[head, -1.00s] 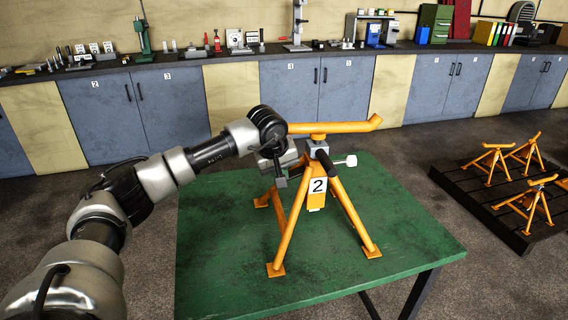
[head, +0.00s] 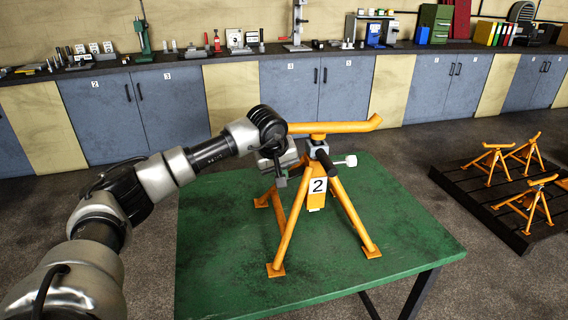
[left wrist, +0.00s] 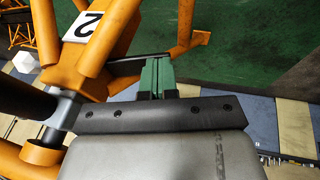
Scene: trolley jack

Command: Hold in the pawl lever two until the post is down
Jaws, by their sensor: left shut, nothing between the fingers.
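The orange stand (head: 292,225) with a "2" plate (head: 318,185) stands upright on the green table. Its post top is an orange cradle bar (head: 335,127) just above the grey collar. A black-gripped lever (head: 325,162) sticks out from the collar; it also shows in the left wrist view (left wrist: 25,98). A thin dark bar (left wrist: 138,59), perhaps the pawl lever, runs from the stand to the green fingertips of my left gripper (left wrist: 157,78). These fingers are shut with nothing between them, beside or against the bar; contact is unclear. My right gripper is out of view.
The green table (head: 225,275) has free room around the stand's feet. A white knob (head: 351,160) juts right from the collar. Several smaller orange stands (head: 492,160) stand on a dark pallet (head: 470,200) at right. A workbench with cabinets lines the back wall.

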